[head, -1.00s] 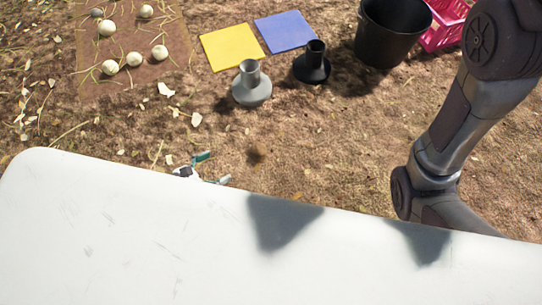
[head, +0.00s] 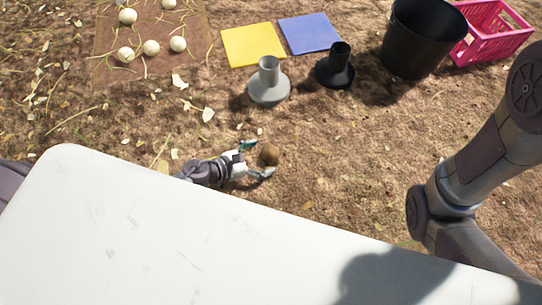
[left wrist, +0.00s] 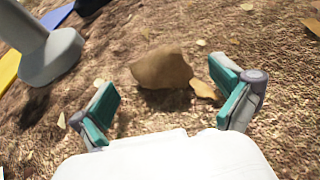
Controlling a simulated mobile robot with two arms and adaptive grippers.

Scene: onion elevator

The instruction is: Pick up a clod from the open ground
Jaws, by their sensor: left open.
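A brown clod (head: 268,155) lies on the open ground just beyond the white surface's far edge. In the left wrist view the clod (left wrist: 162,68) sits ahead of the fingers, a little beyond their tips. My left gripper (head: 258,161) is open, with its teal-padded fingers spread to either side of the clod in the head view. The fingers also show in the left wrist view (left wrist: 164,98), with nothing between them. My right arm shows at the right of the head view, but its gripper is out of view.
A grey funnel-shaped piece (head: 269,84) and a black one (head: 335,68) stand beyond the clod, near a yellow mat (head: 252,45) and a blue mat (head: 310,33). A black bucket (head: 420,40) and pink crate (head: 495,35) stand at back right. Pale onions (head: 151,47) lie at upper left.

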